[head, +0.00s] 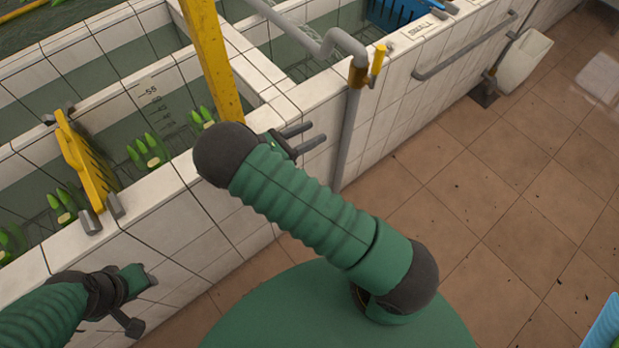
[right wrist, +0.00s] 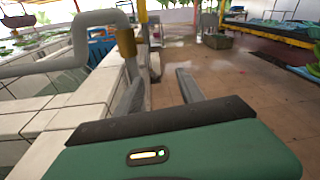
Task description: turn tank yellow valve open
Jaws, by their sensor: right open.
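The yellow valve handle (head: 379,59) stands upright beside a brass-coloured valve body (head: 358,74) on the grey pipe (head: 349,115) at the tank's wall. My right gripper (head: 306,138) is open and empty, to the left of and below the valve in the head view, apart from it. In the right wrist view the open fingers (right wrist: 158,86) point ahead, and the brass valve body (right wrist: 126,42) stands just beyond the left finger. My left gripper (head: 142,300) is low at the left, in front of the tiled wall; its jaw opening is unclear.
The white-tiled tank wall (head: 410,85) runs along the pipe, with a grey rail (head: 465,48) on it. A yellow post (head: 210,60) rises near my right arm. A yellow slotted panel (head: 85,160) stands in the tank. The brown tiled floor (head: 480,200) is mostly clear.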

